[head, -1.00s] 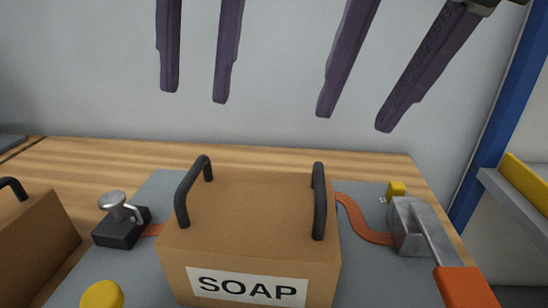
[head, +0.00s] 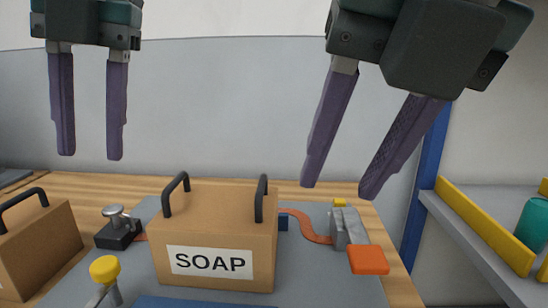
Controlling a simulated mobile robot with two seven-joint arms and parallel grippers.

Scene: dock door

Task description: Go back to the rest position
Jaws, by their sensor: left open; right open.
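My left gripper (head: 90,157) hangs at the upper left of the head view, open and empty, its two purple fingers pointing down. My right gripper (head: 339,190) is at the upper right, also open and empty, its fingers slanting down to the left. Both appear apart from everything on the table. A brown box labelled SOAP (head: 217,226) with two dark handles stands upright on the grey mat (head: 330,280), in the middle of the view, lower than both grippers.
A second brown box (head: 40,245) with a dark handle stands at the left. A metal knob on a black block (head: 117,228), a yellow knob (head: 105,268), an orange strap (head: 305,228) and a grey clamp with an orange end (head: 367,260) surround the soap box. A shelf (head: 470,240) stands right.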

